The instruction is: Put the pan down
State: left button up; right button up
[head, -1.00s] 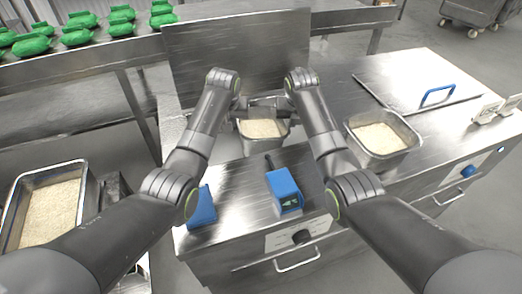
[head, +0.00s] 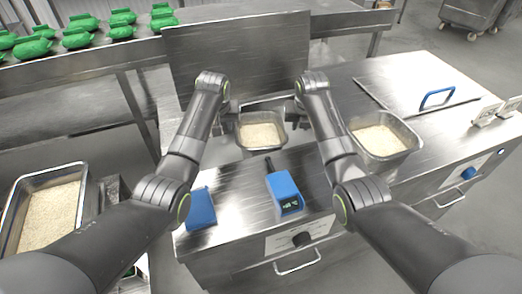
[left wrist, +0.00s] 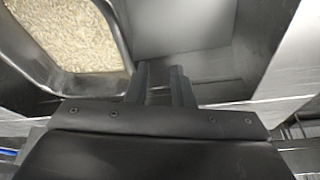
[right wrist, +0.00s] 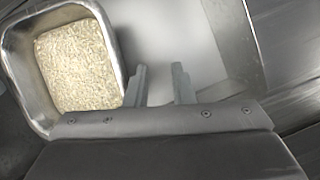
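The metal pan (head: 262,147) with rice in it rests level on the steel counter, between my two grippers. My left gripper (head: 230,112) is at the pan's left side, apart from it. In the left wrist view, the open fingers (left wrist: 160,84) have a gap between them, and the pan's rim (left wrist: 117,38) is beside them. My right gripper (head: 293,106) is at the pan's right side. In the right wrist view, its open fingers (right wrist: 161,84) are empty, and the pan's wall (right wrist: 112,40) is beside them.
A second rice pan (head: 408,146) stands at the right, beside a lid with a blue handle (head: 437,97). Blue devices (head: 284,192) (head: 201,208) are at the counter's front. A rice tray (head: 82,205) is at the left. Green packages (head: 77,38) line the back shelf.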

pick_arm(q)
jog(key=v, duration=1.2)
pick_arm(e)
jog(key=v, duration=1.2)
